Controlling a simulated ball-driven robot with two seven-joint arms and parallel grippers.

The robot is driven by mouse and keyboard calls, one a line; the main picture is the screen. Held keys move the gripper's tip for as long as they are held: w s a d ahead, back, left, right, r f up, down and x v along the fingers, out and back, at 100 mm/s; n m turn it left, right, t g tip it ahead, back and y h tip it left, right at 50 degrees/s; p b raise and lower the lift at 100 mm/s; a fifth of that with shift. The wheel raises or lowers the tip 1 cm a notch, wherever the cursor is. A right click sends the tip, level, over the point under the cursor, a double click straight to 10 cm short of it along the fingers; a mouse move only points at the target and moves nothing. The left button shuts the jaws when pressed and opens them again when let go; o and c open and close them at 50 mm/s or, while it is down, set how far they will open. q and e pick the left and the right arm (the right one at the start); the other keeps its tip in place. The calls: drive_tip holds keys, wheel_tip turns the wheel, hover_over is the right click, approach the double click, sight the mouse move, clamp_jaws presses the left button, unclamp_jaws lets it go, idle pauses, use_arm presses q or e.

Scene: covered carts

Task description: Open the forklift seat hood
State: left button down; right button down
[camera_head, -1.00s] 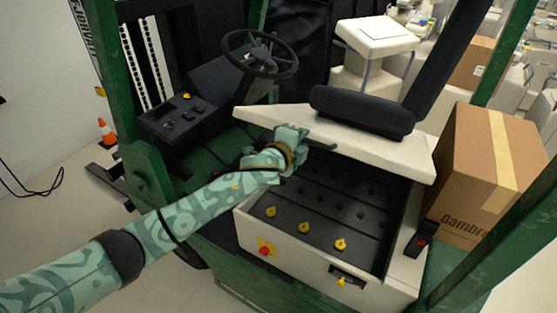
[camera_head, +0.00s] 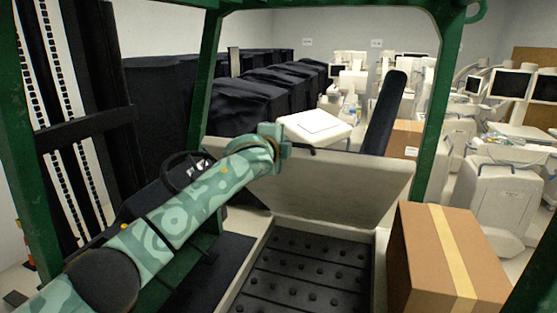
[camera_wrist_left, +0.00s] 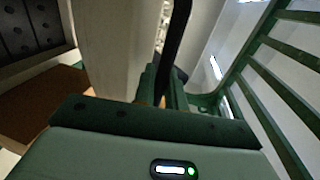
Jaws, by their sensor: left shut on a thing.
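The pale seat hood (camera_head: 330,185) is tilted steeply up in the head view, its underside facing me. The black compartment (camera_head: 300,268) below it is exposed, with several rows of round caps. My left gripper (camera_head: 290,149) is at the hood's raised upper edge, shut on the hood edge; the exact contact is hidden. In the left wrist view my gripper (camera_wrist_left: 165,88) is beside the pale hood panel (camera_wrist_left: 112,45), with a dark bar beyond it. The compartment caps (camera_wrist_left: 30,25) show at upper left. My right gripper is out of view.
A cardboard box (camera_head: 440,260) stands close at the right of the compartment. Green forklift posts (camera_head: 205,75) frame the space on both sides. The steering wheel (camera_head: 185,172) is partly behind my left arm. White medical machines and black-covered carts fill the background.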

use_arm(q)
drive_tip(key=shift+w+d+r, duration=0.15)
drive_tip(key=shift+w+r, duration=0.1)
drive_tip(key=shift+w, duration=0.25)
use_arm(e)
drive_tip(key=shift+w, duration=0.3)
use_arm(q)
drive_tip(key=c, duration=1.6)
unclamp_jaws()
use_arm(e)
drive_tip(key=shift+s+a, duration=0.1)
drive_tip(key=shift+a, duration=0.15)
use_arm(q)
drive_tip(key=shift+o, duration=0.2)
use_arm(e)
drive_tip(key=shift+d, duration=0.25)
